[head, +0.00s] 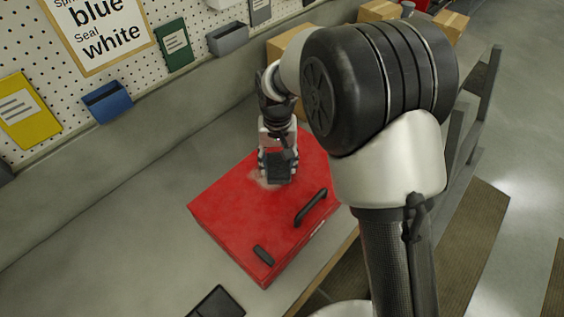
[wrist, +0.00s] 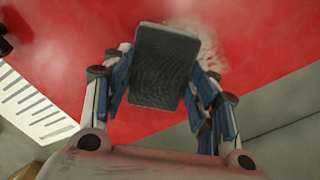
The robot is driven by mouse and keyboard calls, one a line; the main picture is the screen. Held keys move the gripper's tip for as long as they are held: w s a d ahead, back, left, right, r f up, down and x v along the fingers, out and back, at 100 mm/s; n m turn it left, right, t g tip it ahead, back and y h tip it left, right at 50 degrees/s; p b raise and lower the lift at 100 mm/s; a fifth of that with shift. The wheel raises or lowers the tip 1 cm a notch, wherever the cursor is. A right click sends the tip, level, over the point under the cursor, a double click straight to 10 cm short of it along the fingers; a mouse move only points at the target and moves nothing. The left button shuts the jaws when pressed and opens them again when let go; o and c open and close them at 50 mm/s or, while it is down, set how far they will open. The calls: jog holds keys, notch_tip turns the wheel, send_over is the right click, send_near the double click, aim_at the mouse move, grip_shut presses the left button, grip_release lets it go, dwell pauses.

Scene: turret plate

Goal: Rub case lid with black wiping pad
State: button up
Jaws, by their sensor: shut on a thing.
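The red case (head: 232,211) lies on the grey bench, with a black handle (head: 311,207) on its front side. Its red lid (wrist: 262,40) fills much of the wrist view, with a pale smudge (wrist: 210,48) beside the pad. The smudge also shows in the head view (head: 262,180). My gripper (head: 277,160) is over the back part of the lid, shut on the black wiping pad (wrist: 163,66). The pad also shows in the head view (head: 278,168), at the smudge's right. I cannot tell for sure whether the pad touches the lid.
A dark flat object (head: 217,302) lies on the bench near the case's front left. Cardboard boxes (head: 290,48) are at the back. The bench left of the case is clear.

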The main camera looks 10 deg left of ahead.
jog(key=shift+w+a+f+p, duration=0.1)
jog(key=shift+w+a+p, duration=0.2)
jog(key=shift+a, duration=0.35)
jog(key=shift+w+a+p, duration=0.1)
jog(key=shift+w+a, duration=0.3)
jog(key=shift+a, duration=0.2)
jog(key=shift+w+a+p, duration=0.35)
jog(key=shift+w+a, duration=0.1)
jog(key=shift+a, duration=0.35)
jog(key=shift+w+a+p, duration=0.3)
jog(key=shift+w+a, duration=0.15)
jog(key=shift+a, duration=0.3)
jog(key=shift+f, duration=0.1)
jog(key=shift+d, duration=0.1)
jog(key=shift+s+d, duration=0.35)
jog(key=shift+d, duration=0.2)
jog(key=shift+s+d+r+b, duration=0.1)
jog(key=shift+s+d+b, duration=0.1)
jog(key=shift+s+d, duration=0.5)
jog(key=shift+s+d+r+b, duration=0.15)
jog(key=shift+s+d, duration=0.15)
jog(key=shift+d, duration=0.7)
jog(key=shift+s+d+f+b, duration=0.1)
jog(key=shift+s+d+b, duration=0.1)
jog(key=shift+s+d, duration=0.5)
